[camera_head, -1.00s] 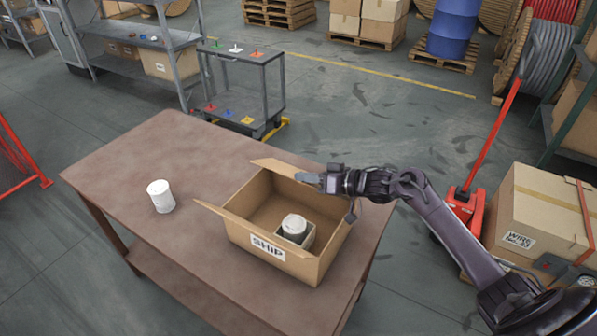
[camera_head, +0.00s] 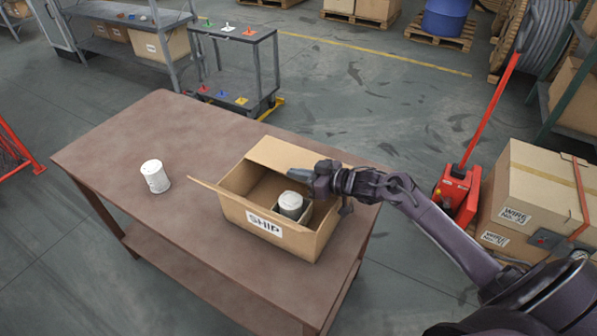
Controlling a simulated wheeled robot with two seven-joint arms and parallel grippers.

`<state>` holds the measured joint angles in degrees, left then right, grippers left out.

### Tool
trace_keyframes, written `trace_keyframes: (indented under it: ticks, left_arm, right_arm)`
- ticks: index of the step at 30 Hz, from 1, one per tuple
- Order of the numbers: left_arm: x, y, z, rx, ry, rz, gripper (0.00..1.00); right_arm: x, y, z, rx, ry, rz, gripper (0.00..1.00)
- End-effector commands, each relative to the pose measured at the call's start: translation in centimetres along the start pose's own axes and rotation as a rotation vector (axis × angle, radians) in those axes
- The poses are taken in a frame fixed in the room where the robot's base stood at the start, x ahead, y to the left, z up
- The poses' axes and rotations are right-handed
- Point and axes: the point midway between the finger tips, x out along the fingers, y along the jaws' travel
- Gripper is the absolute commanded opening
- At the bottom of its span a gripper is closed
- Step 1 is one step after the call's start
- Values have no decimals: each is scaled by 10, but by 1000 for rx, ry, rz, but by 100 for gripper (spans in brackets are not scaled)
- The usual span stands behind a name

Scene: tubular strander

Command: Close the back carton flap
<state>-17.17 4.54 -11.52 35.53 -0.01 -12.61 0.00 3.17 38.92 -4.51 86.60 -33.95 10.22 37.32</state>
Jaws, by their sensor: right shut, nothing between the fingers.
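An open carton (camera_head: 250,218) marked SHIP stands on the brown table. A left flap (camera_head: 207,186) sticks outward. A grey can with a white lid (camera_head: 291,204) stands inside, in a small compartment. My right gripper (camera_head: 298,174) is shut and empty, at the back flap's right part, over the carton; whether it touches the flap is hard to tell. My left gripper is out of view.
A cart (camera_head: 236,60) with small coloured pieces stands behind the table. A red pallet jack (camera_head: 457,190) and stacked cartons (camera_head: 538,195) are at the right.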

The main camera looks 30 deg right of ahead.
Motion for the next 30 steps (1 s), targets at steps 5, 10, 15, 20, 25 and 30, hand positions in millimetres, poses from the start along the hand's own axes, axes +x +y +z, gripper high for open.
trace_keyframes:
  ticks: [5, 10, 15, 20, 25, 30]
  left_arm:
    - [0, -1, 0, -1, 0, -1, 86]
    - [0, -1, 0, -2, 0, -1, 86]
    - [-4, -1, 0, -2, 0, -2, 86]
    - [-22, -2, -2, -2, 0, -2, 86]
    - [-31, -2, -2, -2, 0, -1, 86]
    - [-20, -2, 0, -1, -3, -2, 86]
  right_arm:
    - [0, 0, 0, 1, 0, 0, 0]
    - [0, 0, 0, 1, 0, -1, 0]
    - [0, 0, -5, 1, 0, -1, 0]
    - [-2, 0, -27, 0, 2, -1, 0]
    - [-11, 1, -39, 2, -3, 1, 0]
    - [-44, 0, -36, 0, -4, 1, 0]
